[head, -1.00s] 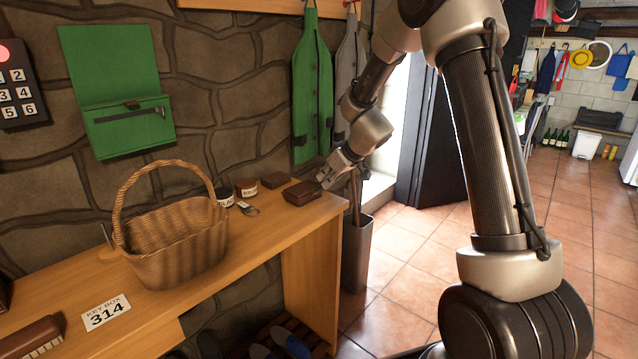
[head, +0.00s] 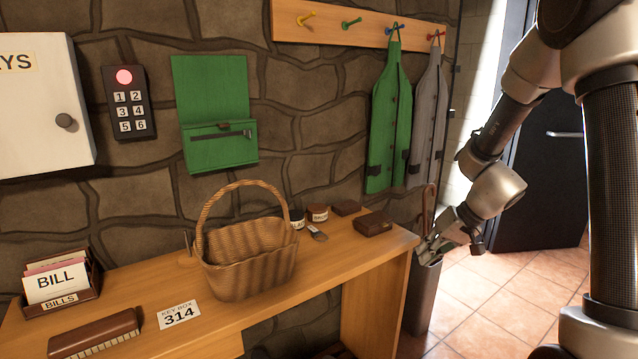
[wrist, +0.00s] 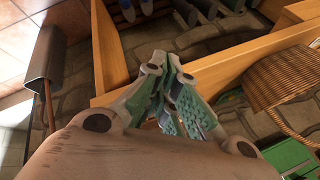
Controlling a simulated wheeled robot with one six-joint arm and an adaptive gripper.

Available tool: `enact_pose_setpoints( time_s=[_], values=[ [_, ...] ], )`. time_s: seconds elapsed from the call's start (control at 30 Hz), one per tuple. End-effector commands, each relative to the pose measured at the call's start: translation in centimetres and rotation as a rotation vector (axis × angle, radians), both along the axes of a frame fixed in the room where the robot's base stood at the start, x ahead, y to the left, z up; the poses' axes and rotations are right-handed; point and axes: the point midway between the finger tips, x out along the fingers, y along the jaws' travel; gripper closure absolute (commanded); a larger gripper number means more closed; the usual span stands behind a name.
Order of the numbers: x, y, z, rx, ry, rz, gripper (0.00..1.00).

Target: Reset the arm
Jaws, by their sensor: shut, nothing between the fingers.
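My gripper (head: 432,246) is in the head view just off the right end of the wooden table (head: 345,262), in front of the umbrella stand (head: 421,295). Its fingers look closed and empty. In the wrist view the gripper's green-padded fingers (wrist: 178,108) are together, with nothing between them. The brown wallet-like case (head: 372,224) lies on the table's right end, apart from the gripper and to its left. My arm is bent, reaching down from the upper right.
Green and grey aprons (head: 390,120) hang behind. Floor (head: 490,300) is open at right. Shoes (wrist: 190,12) show below the table.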

Motion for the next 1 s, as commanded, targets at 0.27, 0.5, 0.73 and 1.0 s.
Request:
enact_pose_setpoints(
  time_s=[0.27, 0.5, 0.73, 1.0],
  values=[
    [-13.3, -3.2, 7.7, -0.127, 0.269, -0.11, 1.0],
    [-22.2, -7.8, 13.6, -0.364, 0.222, -0.173, 1.0],
    [-25.4, -8.9, 17.2, -0.446, 0.024, -0.15, 1.0],
    [-25.7, -8.5, 18.7, -0.439, -0.053, -0.15, 1.0]
  ],
)
